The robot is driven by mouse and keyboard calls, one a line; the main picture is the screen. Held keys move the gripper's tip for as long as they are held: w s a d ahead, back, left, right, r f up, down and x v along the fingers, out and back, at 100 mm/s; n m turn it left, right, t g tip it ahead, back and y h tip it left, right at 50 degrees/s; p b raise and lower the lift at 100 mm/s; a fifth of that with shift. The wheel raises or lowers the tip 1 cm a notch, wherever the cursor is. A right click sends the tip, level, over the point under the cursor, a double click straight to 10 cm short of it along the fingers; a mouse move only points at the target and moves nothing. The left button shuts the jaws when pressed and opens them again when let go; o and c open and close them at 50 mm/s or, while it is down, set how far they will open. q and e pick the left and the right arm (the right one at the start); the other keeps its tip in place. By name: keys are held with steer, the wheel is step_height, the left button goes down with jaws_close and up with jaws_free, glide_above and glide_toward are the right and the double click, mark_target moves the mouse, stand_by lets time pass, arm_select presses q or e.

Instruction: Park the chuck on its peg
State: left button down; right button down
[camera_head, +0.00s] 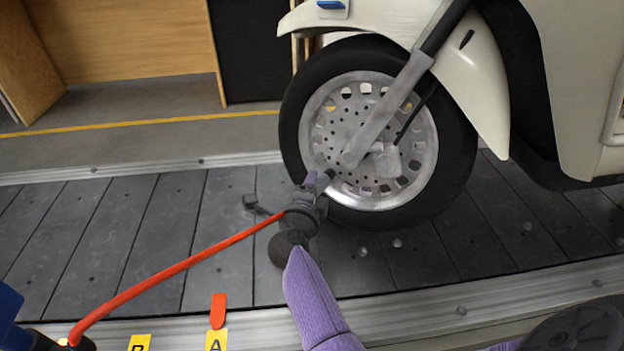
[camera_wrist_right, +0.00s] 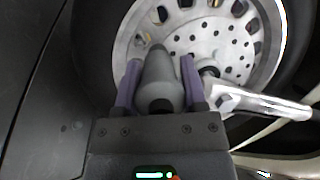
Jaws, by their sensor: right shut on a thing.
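My right gripper (camera_head: 313,186) is shut on the grey chuck (camera_wrist_right: 158,72), whose rounded body lies between the two purple fingers in the wrist view. In the head view, the gripper and wrist largely cover the chuck, and they are in front of the wheel's lower left side. The red hose (camera_head: 180,268) rises from the lower left corner and ends beside the right gripper; the exact joint is hidden. I cannot make out the peg for certain. My left gripper is not in view.
A white vehicle's front wheel (camera_head: 318,120) stands on the grey slat conveyor (camera_head: 130,215). The slats to the left are mostly clear.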

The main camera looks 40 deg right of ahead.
steer(key=shift+s+a+r+p, duration=0.1)
steer(key=shift+s+a+p, duration=0.2)
steer(key=shift+a, duration=0.4)
steer(key=shift+s+a+p, duration=0.2)
steer(key=shift+s+a, duration=0.05)
steer(key=shift+a, duration=0.4)
